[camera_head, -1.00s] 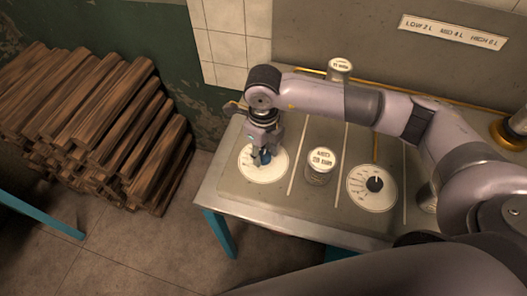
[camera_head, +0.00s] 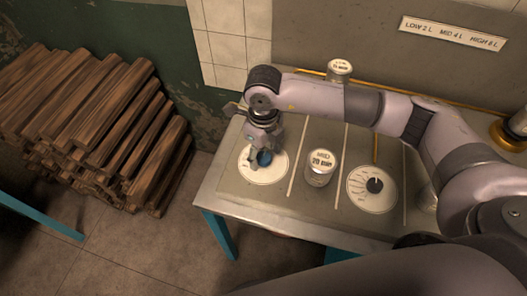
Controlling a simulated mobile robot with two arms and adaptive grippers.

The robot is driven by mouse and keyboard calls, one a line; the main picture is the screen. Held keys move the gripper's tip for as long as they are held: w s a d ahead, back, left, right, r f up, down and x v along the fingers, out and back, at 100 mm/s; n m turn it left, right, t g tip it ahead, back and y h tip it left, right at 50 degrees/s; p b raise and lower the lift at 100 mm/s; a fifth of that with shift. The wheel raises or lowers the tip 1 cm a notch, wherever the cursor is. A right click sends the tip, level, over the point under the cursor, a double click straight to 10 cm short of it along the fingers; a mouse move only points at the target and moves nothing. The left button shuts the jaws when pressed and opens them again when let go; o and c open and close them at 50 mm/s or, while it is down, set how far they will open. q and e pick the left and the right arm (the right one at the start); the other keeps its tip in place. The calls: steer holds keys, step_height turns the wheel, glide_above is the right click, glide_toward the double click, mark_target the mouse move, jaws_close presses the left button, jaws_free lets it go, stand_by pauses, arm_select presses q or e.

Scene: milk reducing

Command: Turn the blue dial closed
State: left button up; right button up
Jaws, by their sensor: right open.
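The blue dial (camera_head: 264,158) sits in the middle of a round white scale plate (camera_head: 252,177) at the left end of the bench top. My right gripper (camera_head: 258,165) comes down over this plate, its fingers around or beside the dial. The fingers are open; whether they touch the dial cannot be told. Part of the dial is hidden by the gripper. My left gripper is not in view.
A jar labelled "MID 20 min" (camera_head: 321,168) stands right of the dial, and a black dial (camera_head: 375,185) on a white plate lies further right. Another jar (camera_head: 339,70) stands behind my arm. Stacked logs (camera_head: 95,125) lie on the floor at left.

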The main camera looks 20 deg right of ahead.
mark_target(263, 157)
step_height(263, 157, up, 12)
stand_by(0.4)
steer(key=shift+f, duration=0.1)
stand_by(0.3)
